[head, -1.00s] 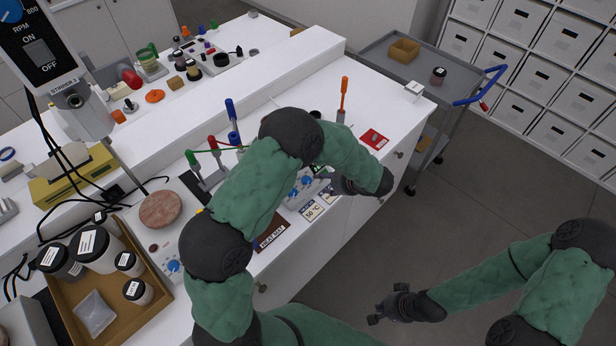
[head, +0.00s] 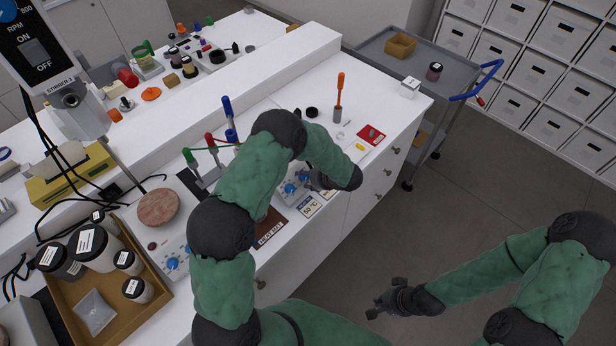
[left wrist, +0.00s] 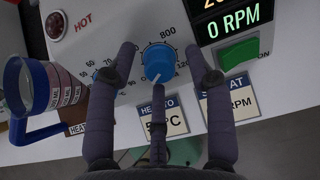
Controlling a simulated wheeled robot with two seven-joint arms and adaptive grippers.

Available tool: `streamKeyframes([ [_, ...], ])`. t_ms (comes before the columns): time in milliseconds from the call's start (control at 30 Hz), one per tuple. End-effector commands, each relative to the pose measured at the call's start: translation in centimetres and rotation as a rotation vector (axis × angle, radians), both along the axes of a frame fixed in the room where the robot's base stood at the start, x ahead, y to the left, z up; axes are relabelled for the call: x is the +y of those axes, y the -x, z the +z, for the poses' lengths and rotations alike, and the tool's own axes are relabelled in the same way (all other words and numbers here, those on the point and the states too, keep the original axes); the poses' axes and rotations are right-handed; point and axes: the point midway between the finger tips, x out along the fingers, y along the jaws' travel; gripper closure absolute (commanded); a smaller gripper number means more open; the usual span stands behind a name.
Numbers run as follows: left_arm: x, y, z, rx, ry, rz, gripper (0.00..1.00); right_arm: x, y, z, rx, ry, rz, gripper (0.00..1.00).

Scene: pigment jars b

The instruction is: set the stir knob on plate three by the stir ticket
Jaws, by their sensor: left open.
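Plate three's panel (left wrist: 135,80) fills much of the left wrist view. Its blue stir knob (left wrist: 158,60) has a pale pointer aimed down toward the lower left. My left gripper (head: 312,181) is open over the panel, its fingers on both sides of the knob and a third below it; I cannot tell whether they touch it. The display (left wrist: 235,18) reads 0 RPM above a green switch (left wrist: 240,50). The stir ticket (left wrist: 232,103) is partly covered by a finger, its number hidden. The heat ticket (left wrist: 165,117) reads 50 °C. My right gripper (head: 388,301) looks open and empty over the floor.
A second blue knob (left wrist: 104,75) is partly behind a finger. A blue-handled beaker (left wrist: 28,85) stands at the left of the wrist view. A wooden tray (head: 150,318) of jars is at the near left of the bench. A grey cart (head: 375,44) stands beyond the bench end.

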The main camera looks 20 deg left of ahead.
Motion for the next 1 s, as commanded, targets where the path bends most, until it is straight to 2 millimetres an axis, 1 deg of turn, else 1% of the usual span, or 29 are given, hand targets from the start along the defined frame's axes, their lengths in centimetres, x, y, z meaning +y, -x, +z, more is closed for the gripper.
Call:
streamKeyframes([
  [33, -0.01, 0.0, 0.01, 0.0, 0.0, 0.0, 0.48, 0.0, 0.0, 0.0, 0.0, 0.0, 0.0, 1.0],
  [67, 0.0, 0.0, 0.01, 0.0, 0.0, 0.0, 0.5, 0.0, 0.0, 0.0, 0.0, 0.0, 0.0, 1.0],
  [100, 0.0, 0.0, 0.01, 0.0, 0.0, 0.0, 0.62, 0.0, 0.0, 0.0, 0.0, 0.0, 0.0, 1.0],
  [167, -0.01, 0.0, 0.02, 0.0, 0.0, 0.0, 0.79, 0.0, 0.0, 0.0, 0.0, 0.0, 0.0, 1.0],
  [200, -0.01, 0.0, 0.02, 0.0, 0.0, 0.0, 0.9, 0.0, 0.0, 0.0, 0.0, 0.0, 0.0, 1.0],
  [233, -0.01, 0.0, 0.01, 0.0, 0.0, 0.0, 0.98, 0.0, 0.0, 0.0, 0.0, 0.0, 0.0, 1.0],
  [267, -0.01, 0.0, 0.01, 0.0, 0.0, 0.0, 1.0, 0.0, 0.0, 0.0, 0.0, 0.0, 0.0, 1.0],
  [667, -0.04, 0.0, -0.01, 0.034, -0.011, -0.034, 1.0, 0.01, 0.0, -0.07, 0.0, 0.0, 0.0, 1.0],
  [1000, -0.07, 0.0, -0.03, 0.196, -0.067, -0.201, 1.0, 0.0, 0.0, -0.23, 0.0, 0.0, 0.0, 1.0],
])
